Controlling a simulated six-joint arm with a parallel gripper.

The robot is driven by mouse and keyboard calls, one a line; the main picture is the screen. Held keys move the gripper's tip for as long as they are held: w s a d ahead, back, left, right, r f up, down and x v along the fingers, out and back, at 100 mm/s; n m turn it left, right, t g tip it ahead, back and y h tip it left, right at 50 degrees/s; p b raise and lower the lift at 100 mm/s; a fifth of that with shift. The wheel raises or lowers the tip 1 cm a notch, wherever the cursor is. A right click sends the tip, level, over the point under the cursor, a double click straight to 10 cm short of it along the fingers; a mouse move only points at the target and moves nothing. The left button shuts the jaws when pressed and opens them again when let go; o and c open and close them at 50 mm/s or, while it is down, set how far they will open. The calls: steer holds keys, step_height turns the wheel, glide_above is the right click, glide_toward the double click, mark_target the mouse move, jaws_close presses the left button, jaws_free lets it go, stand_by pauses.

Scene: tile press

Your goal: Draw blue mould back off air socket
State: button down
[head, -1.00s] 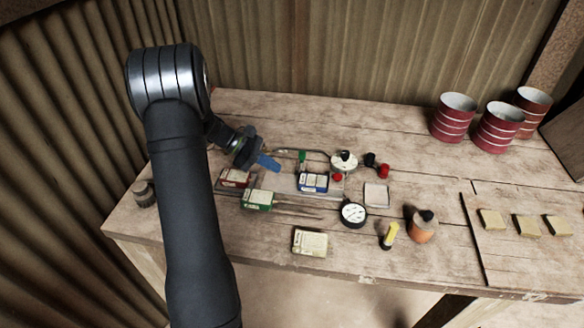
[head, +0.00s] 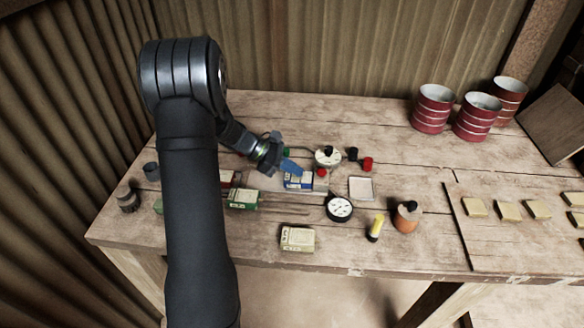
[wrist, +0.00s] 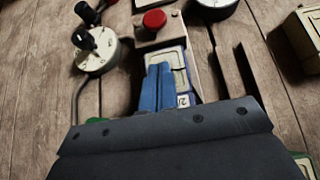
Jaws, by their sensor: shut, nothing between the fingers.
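The blue mould (head: 299,181) is a small box with a pale label on top, lying near the middle of the bench. In the wrist view the mould (wrist: 182,62) shows just beyond my fingers, with a red knob on a block (wrist: 154,20) at its far end. My gripper (head: 298,169) has blue fingers, shut and empty, at the left part of the mould. In the wrist view the fingers (wrist: 158,85) overlap the mould; I cannot tell whether they touch it. The air socket cannot be made out clearly.
A round white valve (head: 327,157) with a black knob stands behind the mould. A green mould (head: 243,199) lies front left and a cream one (head: 297,238) in front. A dial gauge (head: 340,208) and a pale square plate (head: 361,188) are to the right.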

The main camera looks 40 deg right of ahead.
steer(key=shift+a+f, duration=0.15)
steer(key=shift+f, duration=0.25)
steer(key=w+a, duration=0.7)
steer(key=shift+a, duration=0.15)
steer(key=shift+f, duration=0.1)
steer(key=shift+w+r, duration=0.1)
steer(key=shift+r, duration=0.65)
steer(key=w+a, duration=0.8)
steer(key=shift+w+a+r, duration=0.15)
steer(key=shift+w+a, duration=0.05)
steer(key=shift+w, duration=0.05)
